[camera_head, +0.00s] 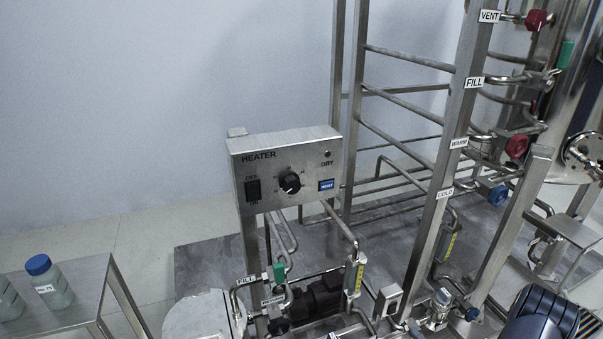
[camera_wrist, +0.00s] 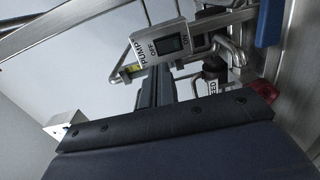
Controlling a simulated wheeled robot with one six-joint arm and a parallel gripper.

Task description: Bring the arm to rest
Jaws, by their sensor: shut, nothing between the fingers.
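My gripper (camera_wrist: 155,88) shows in the wrist view as two dark fingers lying close together beyond a black strip with bolts. It appears shut and empty. The fingertips end near a silver PUMP switch box (camera_wrist: 165,42), and I cannot tell how far apart they are. In the head view a dark ribbed part with yellow and black stripes at the bottom right corner appears to be mine. The rest of the arm is out of view.
A steel HEATER box (camera_head: 289,172) with a dial stands mid-picture. A labelled steel post (camera_head: 450,165) and pipes with valves stand to its right. Bottles (camera_head: 48,281) stand on a steel table (camera_head: 85,285) at left. The wall side looks clear.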

